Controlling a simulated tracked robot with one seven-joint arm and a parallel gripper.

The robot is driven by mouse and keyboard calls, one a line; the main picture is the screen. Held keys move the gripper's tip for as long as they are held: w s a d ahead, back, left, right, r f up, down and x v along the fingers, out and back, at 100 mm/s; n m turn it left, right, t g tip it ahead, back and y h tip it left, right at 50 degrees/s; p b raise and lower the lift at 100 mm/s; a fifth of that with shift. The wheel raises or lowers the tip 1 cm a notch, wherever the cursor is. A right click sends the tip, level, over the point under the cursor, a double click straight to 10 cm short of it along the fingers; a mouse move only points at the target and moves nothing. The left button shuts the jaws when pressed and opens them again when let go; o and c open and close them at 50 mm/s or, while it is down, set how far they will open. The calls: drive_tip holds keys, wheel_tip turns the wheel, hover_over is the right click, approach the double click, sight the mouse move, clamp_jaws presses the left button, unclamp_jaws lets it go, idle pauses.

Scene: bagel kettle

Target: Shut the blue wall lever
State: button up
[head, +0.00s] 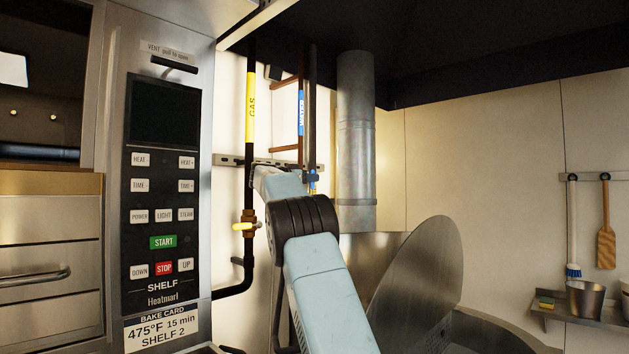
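My pale blue arm rises from the bottom middle and bends at a black joint towards the wall, just left of and below the lever. My gripper is hidden behind my arm, so its fingers and any contact with the lever do not show.
A yellow lever (243,226) is on the gas pipe (250,150), left of my arm. An oven control panel (162,190) stands at the left. A metal duct (356,140), a raised round lid (420,280) and a kettle rim (500,335) are at the right.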

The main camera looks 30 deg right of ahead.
drive_tip(key=shift+x, duration=0.9)
drive_tip(key=shift+c, duration=0.5)
clamp_jaws()
drive_tip(key=shift+a+r, duration=0.1)
